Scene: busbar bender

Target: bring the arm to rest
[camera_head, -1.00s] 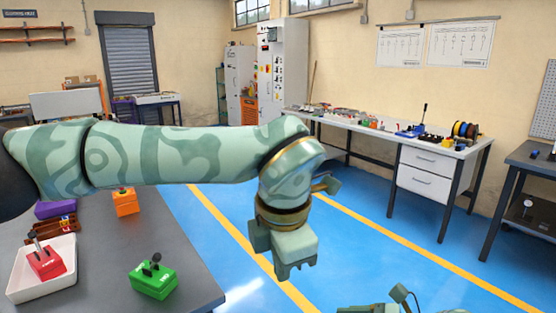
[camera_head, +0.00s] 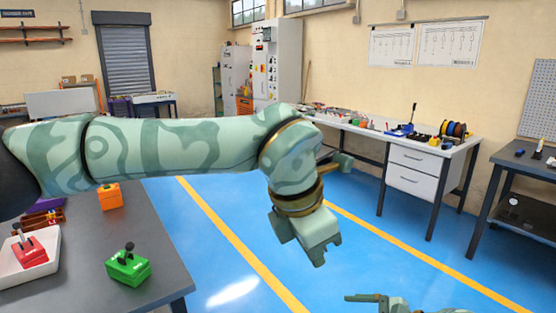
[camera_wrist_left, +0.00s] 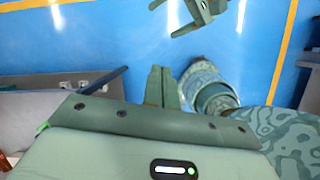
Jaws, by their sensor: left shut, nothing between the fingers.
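My left arm comes in from the left and reaches over the dark table (camera_head: 160,275). Its gripper (camera_head: 318,258) hangs past the table's right edge, above the blue floor, pointing down and a little right. The left wrist view shows its two fingers (camera_wrist_left: 160,86) together, with nothing between them. Part of my right gripper (camera_head: 372,300) shows at the bottom edge of the head view. It also shows at the top of the left wrist view (camera_wrist_left: 190,16), too cut off to tell its jaw state.
On the table are a green switch block (camera_head: 128,267), an orange block (camera_head: 109,196) and a white tray (camera_head: 48,262) with a red switch block (camera_head: 30,252). A white workbench (camera_head: 415,157) stands at the back right. The blue floor between is clear.

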